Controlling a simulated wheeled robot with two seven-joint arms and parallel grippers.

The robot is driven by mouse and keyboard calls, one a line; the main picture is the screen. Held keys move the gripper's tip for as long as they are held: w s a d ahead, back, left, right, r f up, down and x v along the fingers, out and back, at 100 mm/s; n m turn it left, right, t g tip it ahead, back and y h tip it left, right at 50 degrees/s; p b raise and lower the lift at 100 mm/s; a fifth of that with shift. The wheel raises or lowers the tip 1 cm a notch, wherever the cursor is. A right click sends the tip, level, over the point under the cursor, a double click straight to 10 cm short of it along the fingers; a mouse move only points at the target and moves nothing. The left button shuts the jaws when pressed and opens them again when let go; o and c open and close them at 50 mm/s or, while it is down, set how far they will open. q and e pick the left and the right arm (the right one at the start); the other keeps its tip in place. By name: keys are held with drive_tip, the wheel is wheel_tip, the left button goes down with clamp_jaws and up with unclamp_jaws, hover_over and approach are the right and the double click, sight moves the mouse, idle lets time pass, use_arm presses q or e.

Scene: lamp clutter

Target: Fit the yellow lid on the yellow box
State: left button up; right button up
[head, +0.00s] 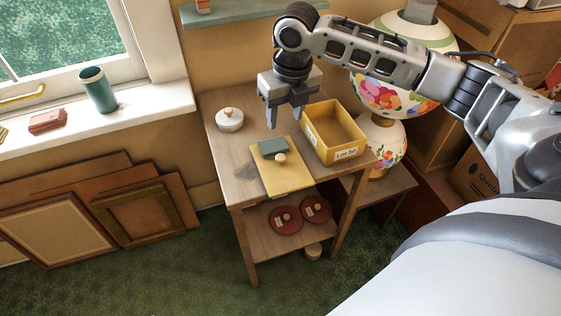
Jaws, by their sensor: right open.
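The yellow box (347,119) stands open and empty on the right of the small wooden table, with a "Lot 50" label on its front. The yellow lid (286,184) lies flat on the table to the left of the box, with a round wooden knob (280,159). A dark green block (272,148) sits on the lid's far part, behind the knob. My right gripper (284,122) is open and empty, pointing down above the table's back, beyond the lid and left of the box. My left gripper is not in view.
A white round lidded pot (229,120) stands at the table's back left. Two red lids (286,220) lie on the lower shelf. A flowered lamp (385,140) stands close to the right of the box. Picture frames lean at left; the windowsill (130,113) holds a teal cup (98,90).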

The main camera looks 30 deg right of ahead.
hover_over(281, 157)
drive_tip(key=f, duration=0.6)
drive_tip(key=s+f, duration=0.1)
drive_tip(key=f, duration=0.2)
drive_tip(key=shift+d+f, duration=0.2)
drive_tip(key=shift+f, duration=0.15)
drive_tip(key=shift+w+a+f, duration=0.1)
drive_tip(key=shift+w+f, duration=0.05)
drive_tip(key=shift+f, duration=0.75)
drive_tip(key=shift+w+a+f, duration=0.1)
drive_tip(key=shift+w+f, duration=0.1)
drive_tip(key=shift+f, duration=0.7)
drive_tip(key=shift+w+f, duration=0.15)
drive_tip(key=shift+f, duration=0.75)
drive_tip(key=c, duration=1)
